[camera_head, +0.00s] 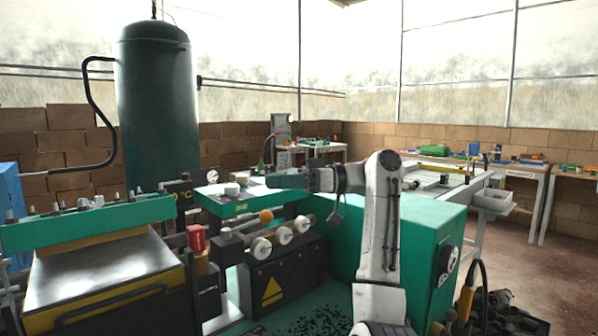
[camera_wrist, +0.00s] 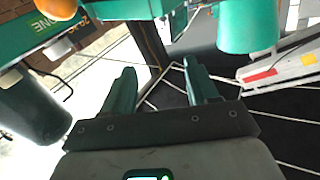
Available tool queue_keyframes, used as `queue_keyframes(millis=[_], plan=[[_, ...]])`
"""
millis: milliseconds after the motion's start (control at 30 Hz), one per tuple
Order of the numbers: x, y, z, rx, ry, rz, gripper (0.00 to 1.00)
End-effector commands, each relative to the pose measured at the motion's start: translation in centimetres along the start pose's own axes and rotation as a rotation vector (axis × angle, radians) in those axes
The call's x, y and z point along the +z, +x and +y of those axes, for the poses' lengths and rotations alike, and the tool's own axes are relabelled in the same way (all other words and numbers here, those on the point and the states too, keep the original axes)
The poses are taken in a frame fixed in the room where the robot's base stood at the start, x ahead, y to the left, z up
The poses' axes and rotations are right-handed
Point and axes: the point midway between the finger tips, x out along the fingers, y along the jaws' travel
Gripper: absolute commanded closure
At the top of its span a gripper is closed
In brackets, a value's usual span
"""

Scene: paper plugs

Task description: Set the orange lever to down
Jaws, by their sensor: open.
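The orange lever shows as a round orange knob (camera_head: 266,216) on the green machine, just above a row of pale round rollers. Its shaft is hard to make out, so I cannot tell its setting. In the wrist view an orange knob (camera_wrist: 57,9) is at the top left corner, partly cut off by the frame edge. My gripper (camera_head: 272,181) is above the knob and apart from it, pointing left. In the wrist view my gripper (camera_wrist: 162,78) has its two green fingers spread, with nothing between them.
A black box with a yellow warning triangle (camera_head: 272,290) sits below the rollers. A red cylinder (camera_head: 196,238) stands to the left, near a metal-topped press (camera_head: 100,268). A tall dark green tank (camera_head: 156,110) rises behind. A green cabinet (camera_head: 425,250) is at right.

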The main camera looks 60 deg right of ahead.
Motion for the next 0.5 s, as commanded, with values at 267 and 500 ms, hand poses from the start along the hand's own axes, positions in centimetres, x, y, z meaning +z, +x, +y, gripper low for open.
queue_keyframes(millis=[267, 500], plan=[[-1.2, -2.2, -4.8, 0.002, -0.002, -0.001, 0.41], [-1.8, -3.1, -6.9, 0.0, 0.001, -0.001, 0.41]])
